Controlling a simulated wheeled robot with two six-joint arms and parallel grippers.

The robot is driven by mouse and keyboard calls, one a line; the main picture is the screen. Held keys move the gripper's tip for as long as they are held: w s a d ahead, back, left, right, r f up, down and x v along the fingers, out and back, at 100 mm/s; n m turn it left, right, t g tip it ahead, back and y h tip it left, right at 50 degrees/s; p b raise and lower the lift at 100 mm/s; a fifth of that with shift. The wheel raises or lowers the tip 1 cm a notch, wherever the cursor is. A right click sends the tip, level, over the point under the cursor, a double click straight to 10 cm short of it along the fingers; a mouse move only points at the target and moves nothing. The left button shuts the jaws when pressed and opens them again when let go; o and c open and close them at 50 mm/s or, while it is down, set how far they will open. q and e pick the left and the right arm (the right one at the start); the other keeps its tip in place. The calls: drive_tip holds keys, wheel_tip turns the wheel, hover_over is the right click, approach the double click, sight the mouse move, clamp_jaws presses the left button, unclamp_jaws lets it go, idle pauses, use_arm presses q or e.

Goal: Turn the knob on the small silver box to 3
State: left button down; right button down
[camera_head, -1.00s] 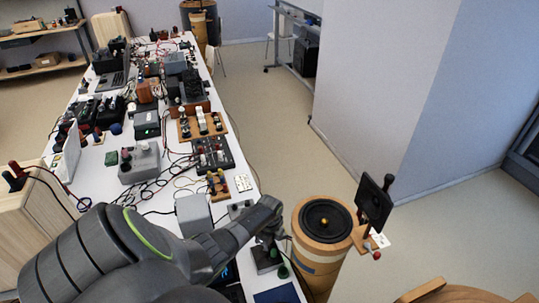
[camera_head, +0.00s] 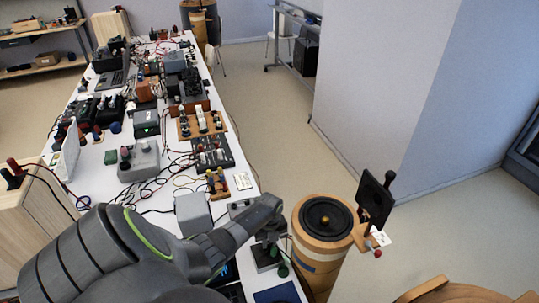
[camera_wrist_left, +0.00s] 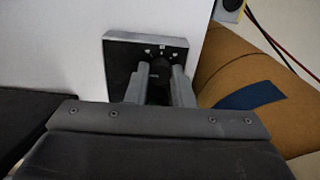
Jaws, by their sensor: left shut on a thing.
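The small silver box (camera_wrist_left: 132,37) has a dark face with pale scale marks and a black knob (camera_wrist_left: 160,72). The box sits near the edge of the white table. My left gripper (camera_wrist_left: 162,76) is shut on the knob, one finger on each side, so the knob is partly hidden and I cannot tell its setting. In the head view, the box (camera_head: 267,265) shows below my left gripper (camera_head: 269,236), beside the speaker stand. My right gripper is not in view.
A round wooden column with a black speaker (camera_head: 327,218) stands right of the table. A grey box (camera_head: 193,213) sits left of my gripper. Cables and several devices crowd the white table (camera_head: 150,200). The floor (camera_head: 280,130) beyond is clear.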

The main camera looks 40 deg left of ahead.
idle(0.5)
use_arm(q)
drive_tip(key=c, duration=1.3)
unclamp_jaws()
drive_tip(key=shift+o, duration=0.2)
drive_tip(key=shift+r, duration=0.15)
wheel_tip(320, 180, up, 17)
drive_tip(key=b, duration=0.1)
